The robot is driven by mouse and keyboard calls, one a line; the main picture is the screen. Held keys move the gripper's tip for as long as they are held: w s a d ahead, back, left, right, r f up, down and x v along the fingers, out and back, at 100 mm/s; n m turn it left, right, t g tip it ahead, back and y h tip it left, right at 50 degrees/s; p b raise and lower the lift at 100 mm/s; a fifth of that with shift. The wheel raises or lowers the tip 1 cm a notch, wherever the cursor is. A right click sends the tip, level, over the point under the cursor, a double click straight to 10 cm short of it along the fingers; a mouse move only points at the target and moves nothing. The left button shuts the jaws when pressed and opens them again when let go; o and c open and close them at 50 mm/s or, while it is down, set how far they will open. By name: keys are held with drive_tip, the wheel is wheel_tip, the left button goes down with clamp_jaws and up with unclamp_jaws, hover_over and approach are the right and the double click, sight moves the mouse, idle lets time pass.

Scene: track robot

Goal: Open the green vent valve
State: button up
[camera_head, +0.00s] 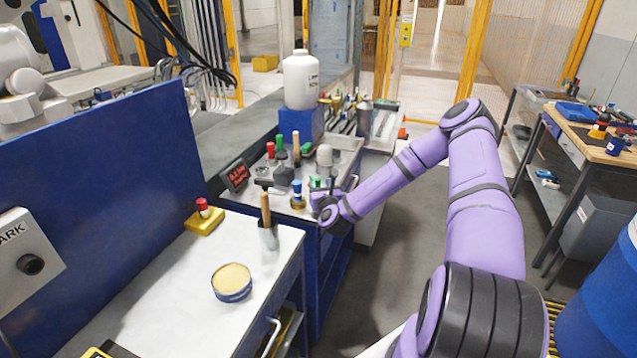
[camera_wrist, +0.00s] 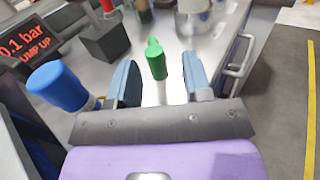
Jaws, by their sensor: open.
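The green vent valve (camera_wrist: 156,62) has a green handle on a pale stem. In the wrist view it stands between the two blue-grey fingers of my gripper (camera_wrist: 159,72), which is open with a gap visible on both sides of the handle. In the head view, a green top (camera_head: 316,183) shows beside my gripper (camera_head: 327,197) at the near right of the metal bench; my gripper partly hides it. I cannot tell how far the handle is turned.
A blue-topped knob (camera_wrist: 58,87) stands close to the left of my gripper. A display (camera_wrist: 22,48) reads "0.1 bar" and "PUMP UP". Red-topped and dark fittings (camera_wrist: 104,38) stand behind. A bench handle (camera_wrist: 238,58) is at the right. A white bottle (camera_head: 301,80) stands farther back.

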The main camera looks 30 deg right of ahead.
drive_tip(key=v, duration=0.6)
drive_tip(key=shift+s, duration=0.3)
drive_tip(key=shift+a, duration=0.1)
